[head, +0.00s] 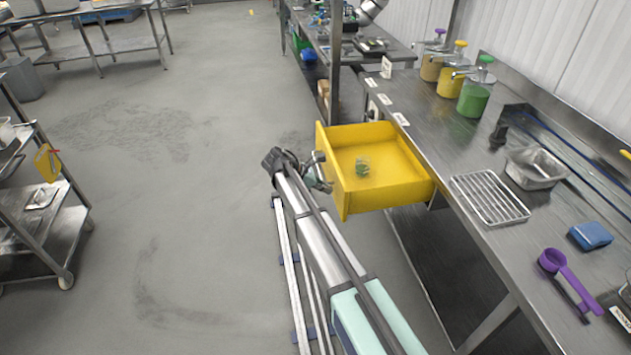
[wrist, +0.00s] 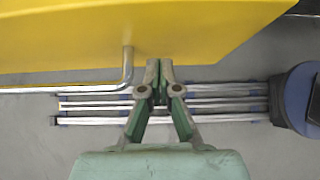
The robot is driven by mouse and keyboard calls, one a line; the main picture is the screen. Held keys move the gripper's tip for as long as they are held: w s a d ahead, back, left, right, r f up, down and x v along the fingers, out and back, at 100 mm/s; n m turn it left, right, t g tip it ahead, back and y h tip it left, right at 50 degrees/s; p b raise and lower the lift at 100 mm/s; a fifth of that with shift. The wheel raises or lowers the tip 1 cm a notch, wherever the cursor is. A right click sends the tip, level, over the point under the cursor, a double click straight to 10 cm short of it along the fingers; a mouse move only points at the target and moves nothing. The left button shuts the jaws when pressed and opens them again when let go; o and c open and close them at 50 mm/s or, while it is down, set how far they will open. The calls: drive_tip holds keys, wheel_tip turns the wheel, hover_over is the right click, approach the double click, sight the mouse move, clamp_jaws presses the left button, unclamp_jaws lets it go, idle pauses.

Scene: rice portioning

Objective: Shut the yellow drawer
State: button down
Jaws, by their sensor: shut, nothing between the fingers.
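The yellow drawer (head: 385,190) is pulled out from under the steel counter in the head view. A small green object (head: 362,168) lies inside it. My gripper (head: 318,178) is at the drawer's front panel, on its outer side. In the wrist view the yellow drawer front (wrist: 150,35) fills the top, with a bent metal handle (wrist: 127,70) on it. My gripper (wrist: 159,75) has its fingers together and empty, just to the right of the handle's bend. Whether the fingertips touch the panel is hard to tell.
The steel counter (head: 425,120) holds pump bottles (head: 473,98), a wire rack (head: 490,197), a metal pan (head: 536,168), a blue box (head: 590,236) and a purple scoop (head: 565,270). A shelved cart (head: 45,225) stands at the left. The floor between is clear.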

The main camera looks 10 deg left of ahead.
sight(337, 186)
drive_tip(key=shift+w+d+f+p, duration=0.1)
drive_tip(key=shift+w+d+p, duration=0.15)
drive_tip(key=shift+d, duration=0.45)
drive_tip(key=shift+w+d+f+p, duration=0.1)
drive_tip(key=shift+w+d, duration=0.2)
drive_tip(key=shift+d, duration=0.4)
drive_tip(key=shift+w+d+p, duration=0.2)
drive_tip(key=shift+w+d, duration=0.05)
drive_tip(key=shift+d, duration=0.45)
